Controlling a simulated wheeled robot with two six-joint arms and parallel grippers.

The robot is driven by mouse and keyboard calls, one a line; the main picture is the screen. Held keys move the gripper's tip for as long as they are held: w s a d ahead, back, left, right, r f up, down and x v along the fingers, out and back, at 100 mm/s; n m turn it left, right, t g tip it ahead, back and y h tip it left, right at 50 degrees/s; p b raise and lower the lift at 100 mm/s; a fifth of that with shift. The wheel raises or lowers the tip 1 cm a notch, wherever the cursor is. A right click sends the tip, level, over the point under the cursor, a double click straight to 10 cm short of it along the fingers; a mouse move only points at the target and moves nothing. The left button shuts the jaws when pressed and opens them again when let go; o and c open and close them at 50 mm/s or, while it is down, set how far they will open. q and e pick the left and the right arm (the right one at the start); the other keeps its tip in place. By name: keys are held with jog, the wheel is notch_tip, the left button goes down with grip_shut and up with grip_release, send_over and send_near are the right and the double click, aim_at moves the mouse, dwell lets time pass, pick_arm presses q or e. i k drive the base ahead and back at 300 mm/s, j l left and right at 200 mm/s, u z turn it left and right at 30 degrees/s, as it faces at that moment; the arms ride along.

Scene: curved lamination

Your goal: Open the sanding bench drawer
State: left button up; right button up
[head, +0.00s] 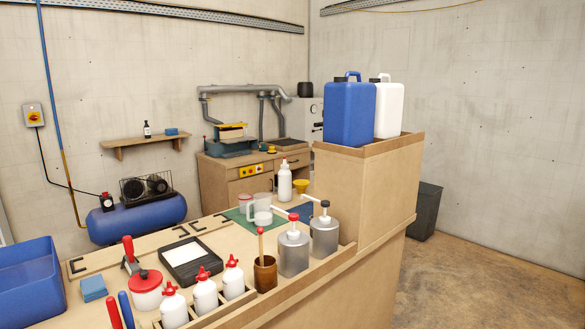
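A wooden bench (216,188) stands against the back wall, with a sanding machine (236,143) on top and grey extraction pipes (240,89) above it. It looks like the sanding bench. A yellow control plate (250,171) sits on its front, near the top. The bench front looks flush, with no drawer sticking out, but the drawer's outline and handle are too small to tell. The lower right of the bench is hidden behind bottles and cups on the nearer worktop. Neither of my grippers is in view.
A long worktop (100,268) fills the foreground between me and the bench, carrying squeeze bottles (205,294), pump cans (293,254) and a blue bin (25,280). A wooden cabinet (362,190) with jugs stands right. A blue compressor (137,217) is left of the bench. Floor (455,270) is clear at right.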

aim_at(280, 158)
jog(key=i+l+z, duration=0.55)
jog(key=z, duration=0.15)
jog(key=i+l+z, duration=0.1)
jog(key=i+z, duration=0.25)
jog(key=i+l+z, duration=0.35)
jog(key=i, duration=0.45)
jog(key=i+z, duration=0.35)
jog(key=i, duration=0.45)
jog(key=i+l+u, duration=0.2)
jog(key=i, duration=1.45)
jog(key=i+j+u, duration=0.2)
jog(key=i+u, duration=1.05)
jog(key=i+l+u, duration=0.2)
jog(key=i+u, duration=0.2)
jog(key=i+j+u, duration=0.2)
jog(key=i+u, duration=0.55)
jog(key=i, duration=0.3)
jog(key=i+u, duration=0.4)
jog(key=i, duration=0.15)
